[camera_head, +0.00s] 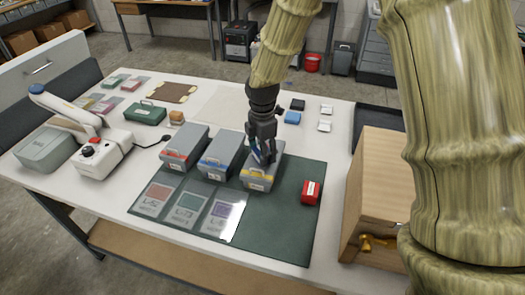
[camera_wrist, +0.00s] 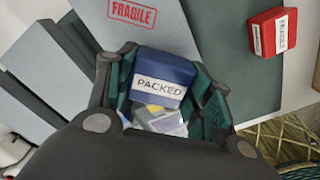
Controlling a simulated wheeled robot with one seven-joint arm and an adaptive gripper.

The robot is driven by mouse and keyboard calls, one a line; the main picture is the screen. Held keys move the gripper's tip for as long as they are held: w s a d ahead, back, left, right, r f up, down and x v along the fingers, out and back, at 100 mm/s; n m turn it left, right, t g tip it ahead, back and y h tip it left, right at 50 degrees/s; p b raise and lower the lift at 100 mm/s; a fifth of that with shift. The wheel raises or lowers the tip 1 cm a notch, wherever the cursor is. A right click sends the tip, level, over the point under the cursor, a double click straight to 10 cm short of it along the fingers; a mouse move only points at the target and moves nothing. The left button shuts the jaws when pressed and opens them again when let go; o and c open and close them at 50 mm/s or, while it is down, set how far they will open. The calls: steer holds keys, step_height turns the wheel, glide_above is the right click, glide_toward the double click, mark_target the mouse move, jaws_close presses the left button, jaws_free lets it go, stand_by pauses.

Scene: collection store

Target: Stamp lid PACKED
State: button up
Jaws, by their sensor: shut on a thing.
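My gripper (camera_head: 264,157) is shut on a blue stamp block labelled PACKED (camera_wrist: 163,76). It holds the block over the grey box with a yellow band (camera_head: 261,172), at the right end of a row of three. The fingers hide part of that box's lid; I cannot tell whether the stamp touches it. In the wrist view, a red FRAGILE mark (camera_wrist: 132,13) shows on a grey lid surface beyond the stamp. A red stamp block (camera_head: 311,192) stands on the green mat to the right; it also shows in the wrist view (camera_wrist: 273,32).
Grey boxes with a blue band (camera_head: 222,155) and a red band (camera_head: 185,147) stand left on the green mat (camera_head: 270,232). Cards lie in front of them. Small blue (camera_head: 292,118) and black pads lie behind. A wooden cabinet (camera_head: 375,190) stands right, a white device (camera_head: 100,152) left.

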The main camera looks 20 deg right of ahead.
steer(key=shift+f, duration=0.45)
stand_by(0.5)
steer(key=shift+f, duration=0.1)
stand_by(1.9)
steer(key=shift+s, duration=0.1)
steer(key=shift+r+p, duration=3.25)
steer(key=shift+r, duration=0.35)
